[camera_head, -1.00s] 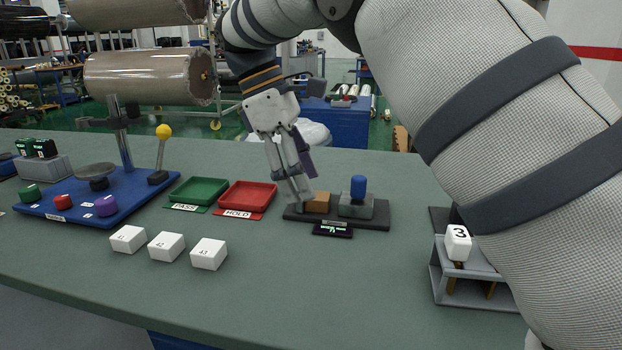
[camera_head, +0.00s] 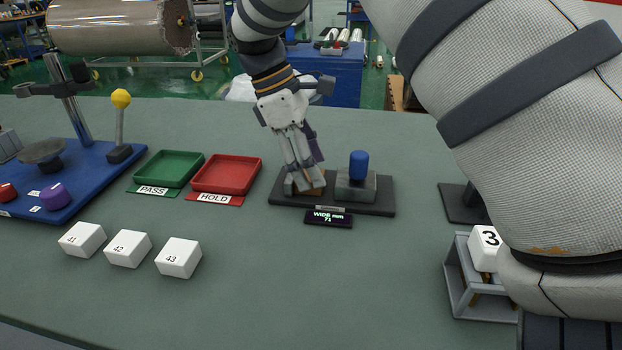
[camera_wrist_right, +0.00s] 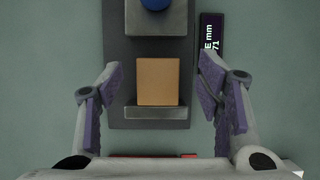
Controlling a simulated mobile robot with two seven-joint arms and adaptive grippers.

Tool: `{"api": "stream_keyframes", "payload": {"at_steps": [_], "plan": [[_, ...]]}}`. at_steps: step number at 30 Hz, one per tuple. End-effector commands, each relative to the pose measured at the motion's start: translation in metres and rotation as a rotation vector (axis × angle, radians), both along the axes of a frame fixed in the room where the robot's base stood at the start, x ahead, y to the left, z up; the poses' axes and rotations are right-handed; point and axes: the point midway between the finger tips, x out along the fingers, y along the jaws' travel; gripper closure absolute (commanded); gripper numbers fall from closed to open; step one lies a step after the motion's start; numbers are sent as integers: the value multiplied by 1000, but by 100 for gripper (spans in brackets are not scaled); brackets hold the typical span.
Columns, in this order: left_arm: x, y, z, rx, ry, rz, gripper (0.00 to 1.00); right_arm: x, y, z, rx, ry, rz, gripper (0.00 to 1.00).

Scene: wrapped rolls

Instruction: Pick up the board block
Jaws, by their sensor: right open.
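The board block (camera_wrist_right: 158,82) is a tan-brown block on the dark gauge base (camera_head: 375,208), against a grey stop. In the head view the board block (camera_head: 318,190) is mostly hidden behind my right gripper (camera_head: 303,188). In the right wrist view my right gripper (camera_wrist_right: 160,100) is open, with one purple-padded finger on each side of the block and a gap on both sides. A grey jaw with a blue knob (camera_head: 359,164) stands to the right of the block on the same base. My left gripper is not in view.
A small display (camera_head: 329,218) lies before the base. A red HOLD tray (camera_head: 227,174) and green PASS tray (camera_head: 169,168) are to its left. White blocks 41 (camera_head: 82,238), 42 (camera_head: 128,248) and 43 (camera_head: 179,257) stand nearer. A grey rack (camera_head: 470,285) holds block 3 (camera_head: 485,247).

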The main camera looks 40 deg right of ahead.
Motion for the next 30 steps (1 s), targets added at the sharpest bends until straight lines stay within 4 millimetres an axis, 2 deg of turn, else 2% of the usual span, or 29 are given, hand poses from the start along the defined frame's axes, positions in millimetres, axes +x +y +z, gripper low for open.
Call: {"api": "stream_keyframes", "payload": {"at_steps": [4,11,18,26,28,30], "plan": [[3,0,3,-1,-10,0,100,-7,-6,-18,0,-3,0,40],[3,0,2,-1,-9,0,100,-7,-7,-22,0,-4,0,40],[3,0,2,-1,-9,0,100,-7,-7,-22,0,-4,0,91],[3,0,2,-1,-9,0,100,-7,-7,-21,0,-4,0,91],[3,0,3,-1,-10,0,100,-7,-7,-15,-1,-6,1,92],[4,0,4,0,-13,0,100,-6,-7,0,-1,-9,0,92]]}}
